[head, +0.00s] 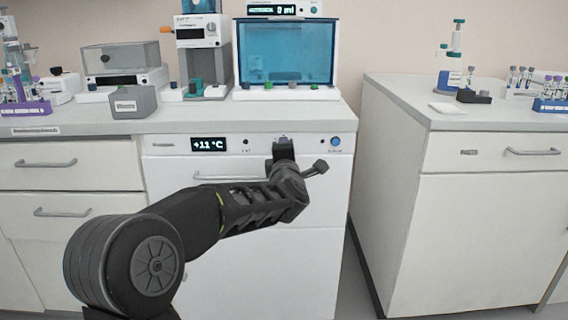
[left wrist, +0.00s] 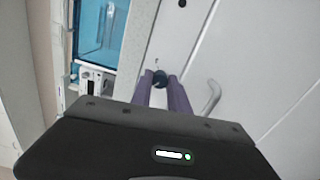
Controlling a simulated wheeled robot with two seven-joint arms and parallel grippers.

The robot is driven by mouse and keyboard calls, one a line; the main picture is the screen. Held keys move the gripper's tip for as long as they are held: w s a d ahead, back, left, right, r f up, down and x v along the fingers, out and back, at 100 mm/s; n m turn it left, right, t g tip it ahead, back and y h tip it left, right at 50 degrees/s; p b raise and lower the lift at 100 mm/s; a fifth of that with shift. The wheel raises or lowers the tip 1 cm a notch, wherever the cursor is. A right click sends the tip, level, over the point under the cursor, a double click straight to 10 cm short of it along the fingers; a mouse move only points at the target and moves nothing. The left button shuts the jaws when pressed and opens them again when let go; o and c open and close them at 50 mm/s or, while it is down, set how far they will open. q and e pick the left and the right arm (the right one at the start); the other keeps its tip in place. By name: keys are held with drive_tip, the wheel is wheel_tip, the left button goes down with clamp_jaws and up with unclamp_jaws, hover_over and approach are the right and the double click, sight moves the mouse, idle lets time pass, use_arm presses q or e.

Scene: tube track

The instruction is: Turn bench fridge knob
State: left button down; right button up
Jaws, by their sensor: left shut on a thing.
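The bench fridge (head: 255,268) is a white unit under the counter in the head view, with a display (head: 209,144) reading "+11 °C" on its top panel. My left gripper (head: 283,142) is at the middle right of that panel and hides what is behind it there. In the left wrist view the two purple fingers of the left gripper (left wrist: 163,84) are shut on a dark round knob (left wrist: 159,77), one on each side. My right gripper is not in view.
A round blue button (head: 335,142) sits right of my gripper on the same panel. The fridge handle (head: 230,177) runs below, partly behind my arm. A blue-windowed cabinet (head: 287,52) and a grey block (head: 132,102) stand on the counter above.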

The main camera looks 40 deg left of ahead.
use_arm(q)
drive_tip(key=shift+n+b, duration=0.8)
drive_tip(key=shift+n, duration=0.2)
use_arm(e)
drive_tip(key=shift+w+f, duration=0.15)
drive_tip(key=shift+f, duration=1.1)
use_arm(q)
drive_tip(key=c, duration=1.3)
unclamp_jaws()
drive_tip(key=shift+o, duration=0.2)
drive_tip(key=shift+d, duration=0.1)
drive_tip(key=p+v, duration=0.1)
drive_tip(key=v, duration=0.6)
drive_tip(key=shift+s+d, duration=0.2)
drive_tip(key=shift+s, duration=0.1)
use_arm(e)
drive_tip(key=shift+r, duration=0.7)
